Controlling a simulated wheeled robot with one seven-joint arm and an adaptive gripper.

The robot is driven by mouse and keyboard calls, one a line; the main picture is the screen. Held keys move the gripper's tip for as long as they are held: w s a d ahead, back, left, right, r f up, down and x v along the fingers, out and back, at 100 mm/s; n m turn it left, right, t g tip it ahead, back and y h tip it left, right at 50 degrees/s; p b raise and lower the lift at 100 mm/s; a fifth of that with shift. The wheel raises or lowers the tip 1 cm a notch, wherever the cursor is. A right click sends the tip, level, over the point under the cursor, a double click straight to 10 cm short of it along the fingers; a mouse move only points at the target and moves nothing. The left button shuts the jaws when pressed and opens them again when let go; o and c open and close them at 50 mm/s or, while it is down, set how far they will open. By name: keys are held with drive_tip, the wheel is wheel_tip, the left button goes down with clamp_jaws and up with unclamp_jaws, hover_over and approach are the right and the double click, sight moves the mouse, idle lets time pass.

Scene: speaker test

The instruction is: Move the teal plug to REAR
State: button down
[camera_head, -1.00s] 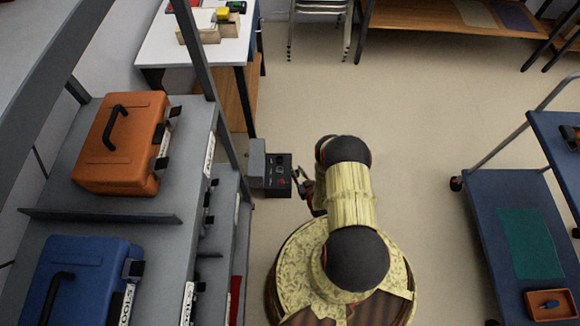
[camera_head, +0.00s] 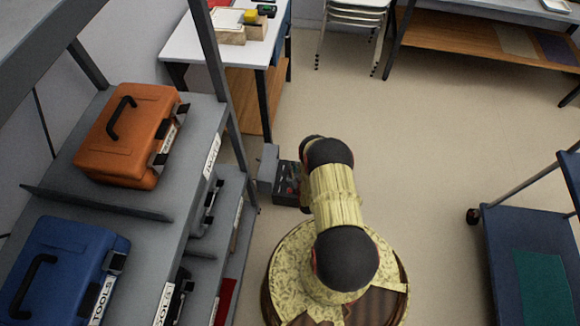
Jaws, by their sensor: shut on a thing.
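A grey unit with a dark panel (camera_head: 287,184) stands low beside the shelf, left of my arm. Small red marks show on the panel, too small to read, so I cannot tell which part is REAR. My gripper (camera_head: 305,184) is at the panel's right edge, largely hidden by my arm. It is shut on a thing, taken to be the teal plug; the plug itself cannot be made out. Whether it touches the panel cannot be told.
The grey shelf at left holds an orange toolbox (camera_head: 127,134) and a blue toolbox (camera_head: 62,269). A white table (camera_head: 190,40) stands behind. A blue cart (camera_head: 510,235) with a green mat (camera_head: 543,288) is at right. Open floor (camera_head: 420,150) lies between.

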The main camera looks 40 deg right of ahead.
drive_tip(key=w+d+f+b, duration=0.1)
drive_tip(key=w+f, duration=0.1)
drive_tip(key=w+d+f+b, duration=0.2)
drive_tip(key=f, duration=0.1)
drive_tip(key=w+d+f+b, duration=0.1)
drive_tip(key=w+f, duration=0.1)
drive_tip(key=shift+w+d+f, duration=0.15)
drive_tip(key=shift+w+d, duration=0.1)
drive_tip(key=shift+w, duration=0.05)
drive_tip(key=shift+w+d+f+b, duration=0.1)
drive_tip(key=shift+f+b, duration=0.45)
drive_tip(key=shift+f, duration=0.3)
drive_tip(key=shift+w+d+f+b, duration=0.1)
drive_tip(key=shift+f+b, duration=0.45)
drive_tip(key=shift+f, duration=0.25)
drive_tip(key=shift+a+f, duration=0.1)
drive_tip(key=shift+f, duration=0.25)
drive_tip(key=c, duration=1.6)
unclamp_jaws()
drive_tip(key=shift+c, duration=0.2)
